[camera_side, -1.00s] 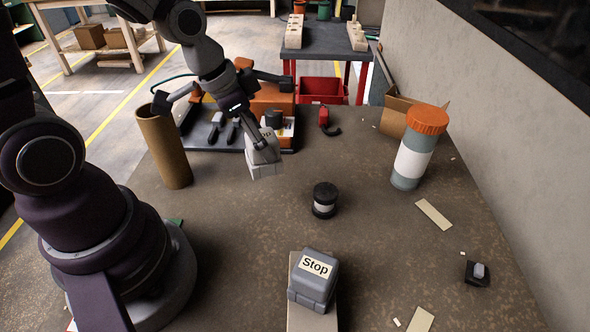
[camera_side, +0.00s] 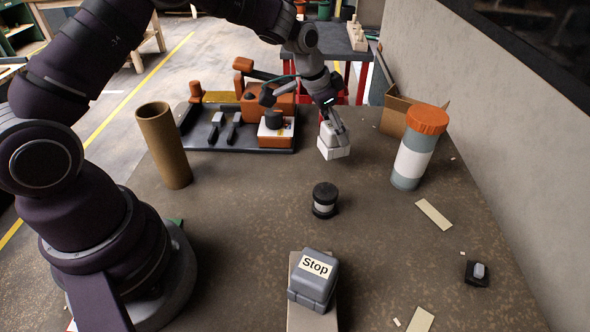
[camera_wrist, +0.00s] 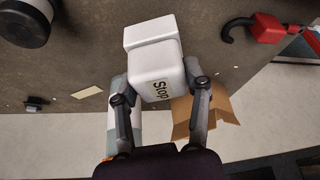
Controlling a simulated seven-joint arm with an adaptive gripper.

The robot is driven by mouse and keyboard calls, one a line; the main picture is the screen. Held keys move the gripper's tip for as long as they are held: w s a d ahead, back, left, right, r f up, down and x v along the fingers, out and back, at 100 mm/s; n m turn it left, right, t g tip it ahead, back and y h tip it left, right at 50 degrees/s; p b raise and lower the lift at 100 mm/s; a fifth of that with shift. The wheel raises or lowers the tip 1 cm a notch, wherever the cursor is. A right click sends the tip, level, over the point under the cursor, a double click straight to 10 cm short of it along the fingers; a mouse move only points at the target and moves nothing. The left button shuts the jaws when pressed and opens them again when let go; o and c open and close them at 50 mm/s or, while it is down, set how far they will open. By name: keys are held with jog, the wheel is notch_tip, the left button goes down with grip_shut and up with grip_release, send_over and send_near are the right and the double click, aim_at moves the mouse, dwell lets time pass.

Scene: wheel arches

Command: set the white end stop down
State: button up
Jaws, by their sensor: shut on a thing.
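The white end stop (camera_side: 333,147) is a white block held in my gripper (camera_side: 334,124), which is shut on it. In the side view it hangs at the back of the table, between the orange machine and the grey container with the orange lid. Whether its underside touches the table is unclear. In the wrist view the white end stop (camera_wrist: 153,60) sits between the two fingers of my gripper (camera_wrist: 157,92), its "Stop" label facing the camera. A grey end stop (camera_side: 315,280), also labelled "Stop", sits on a light strip at the front of the table.
A black-and-white cylinder (camera_side: 325,200) stands mid-table. A cardboard tube (camera_side: 164,146) stands at left, and the orange-lidded container (camera_side: 414,150) at right. An open cardboard box (camera_side: 400,112) lies behind. An orange machine (camera_side: 262,103) on a dark base fills the back left. Bare table surrounds the cylinder.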

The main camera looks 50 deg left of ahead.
aim_at(335, 143)
jog(key=shift+w+f, duration=0.15)
jog(key=shift+f, duration=1.6)
jog(key=shift+f, duration=0.15)
jog(key=o, duration=1.2)
jog(key=s+a+r+n+y, duration=0.2)
jog(key=s+r, duration=1.1)
jog(key=r, duration=0.5)
jog(key=s+n, duration=0.1)
jog(key=s, duration=0.4)
jog(key=s+n+t, duration=0.1)
jog(key=s, duration=0.3)
jog(key=shift+s+d+t, duration=0.1)
jog(key=shift+s+t, duration=0.2)
jog(key=shift+s, duration=0.1)
